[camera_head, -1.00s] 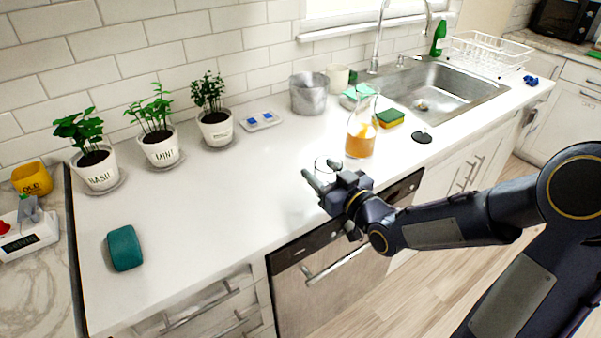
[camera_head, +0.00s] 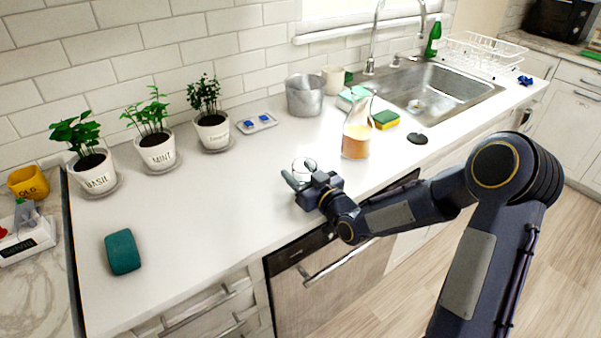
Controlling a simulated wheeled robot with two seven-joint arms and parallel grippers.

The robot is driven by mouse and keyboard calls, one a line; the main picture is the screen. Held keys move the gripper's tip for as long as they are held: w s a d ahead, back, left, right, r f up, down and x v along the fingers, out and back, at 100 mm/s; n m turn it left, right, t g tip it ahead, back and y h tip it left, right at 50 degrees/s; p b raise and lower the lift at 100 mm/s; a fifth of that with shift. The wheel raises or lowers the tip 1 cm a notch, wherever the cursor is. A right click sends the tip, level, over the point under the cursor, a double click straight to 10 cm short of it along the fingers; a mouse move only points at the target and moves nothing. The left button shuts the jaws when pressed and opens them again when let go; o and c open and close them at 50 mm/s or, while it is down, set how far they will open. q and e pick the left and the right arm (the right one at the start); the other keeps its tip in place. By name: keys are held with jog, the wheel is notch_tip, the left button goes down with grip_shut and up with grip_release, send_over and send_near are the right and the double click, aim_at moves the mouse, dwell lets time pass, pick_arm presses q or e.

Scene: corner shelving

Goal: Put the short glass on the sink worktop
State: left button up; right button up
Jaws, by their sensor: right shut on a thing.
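The short glass (camera_head: 304,167) is a small clear tumbler, partly hidden by my right gripper. My right gripper (camera_head: 299,178) is shut on the glass, over the front part of the white sink worktop (camera_head: 215,210). I cannot tell whether the glass's base touches the worktop. The sink (camera_head: 440,90) is at the upper right of the worktop. My left gripper is not in view.
A metal pot (camera_head: 305,97) and potted herbs (camera_head: 157,150) line the back. A teal object (camera_head: 122,252) lies at front left. The middle-left worktop is clear.

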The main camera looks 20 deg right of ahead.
jog(key=shift+f, duration=0.15)
jog(key=o, duration=1.1)
jog(key=shift+o, duration=0.2)
